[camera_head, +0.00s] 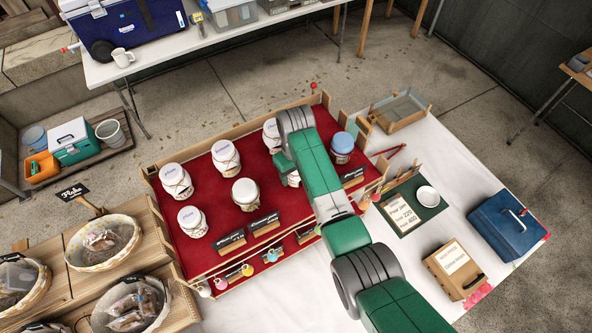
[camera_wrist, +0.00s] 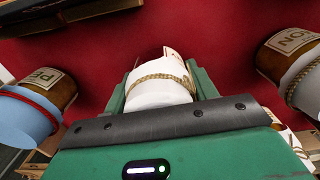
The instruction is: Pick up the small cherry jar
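Several jars with cloth-covered lids stand on the red display cloth (camera_head: 215,225). In the wrist view, a white-lidded jar (camera_wrist: 160,88) with a twine band and a partly visible pale label lies between the green fingers of my gripper (camera_wrist: 160,85). The fingers are on both sides of it, close to the lid. Whether they press on it is not clear. In the head view my arm covers the gripper and most of a white-lidded jar (camera_head: 292,179). No label readable here says cherry, so I cannot tell which jar is the cherry one.
A blue-lidded jar with red twine (camera_wrist: 35,108) is at the left of the wrist view, and another jar (camera_wrist: 290,62) at the right. Small dark signs (camera_head: 264,223) line the front of the display. Wooden edging (camera_head: 235,132) borders the back.

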